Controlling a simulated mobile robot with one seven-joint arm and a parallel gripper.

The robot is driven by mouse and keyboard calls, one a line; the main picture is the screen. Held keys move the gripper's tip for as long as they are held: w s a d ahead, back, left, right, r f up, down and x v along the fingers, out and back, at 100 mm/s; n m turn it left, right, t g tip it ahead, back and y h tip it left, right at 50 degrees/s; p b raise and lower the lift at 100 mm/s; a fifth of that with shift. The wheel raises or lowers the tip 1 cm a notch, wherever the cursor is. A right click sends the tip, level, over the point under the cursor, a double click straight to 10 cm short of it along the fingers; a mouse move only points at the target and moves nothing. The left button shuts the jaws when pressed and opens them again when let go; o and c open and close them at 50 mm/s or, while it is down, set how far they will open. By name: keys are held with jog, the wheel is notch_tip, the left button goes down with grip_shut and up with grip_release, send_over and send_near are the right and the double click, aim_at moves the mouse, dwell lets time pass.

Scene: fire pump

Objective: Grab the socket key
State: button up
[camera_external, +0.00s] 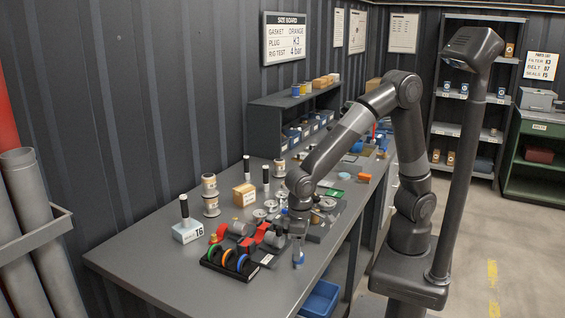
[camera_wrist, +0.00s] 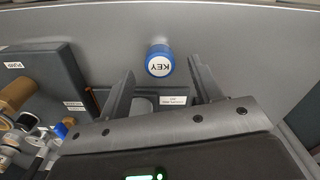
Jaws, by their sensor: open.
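The socket key (camera_wrist: 158,64) has a round blue cap with a white top marked "KEY". In the wrist view it lies between the tips of the two fingers, with a gap on each side. My gripper (camera_wrist: 161,76) is open and empty. In the external view my gripper (camera_external: 298,240) points down at the front edge of the grey workbench. The blue-topped key (camera_external: 298,262) shows just below it there. The key's lower part is mostly hidden, and I cannot tell the exact height of the fingers over it.
A black tray with coloured rings (camera_external: 229,261) stands left of my gripper on the workbench (camera_external: 140,266). Red and grey parts (camera_external: 268,236) and a dark panel (camera_wrist: 40,75) are close by. A blue bin (camera_external: 320,298) is below the bench edge. The bench's front left is clear.

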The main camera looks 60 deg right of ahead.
notch_tip(320, 180, down, 4)
jog(key=shift+f, duration=0.2)
jog(key=shift+c, duration=0.3)
jog(key=c, duration=1)
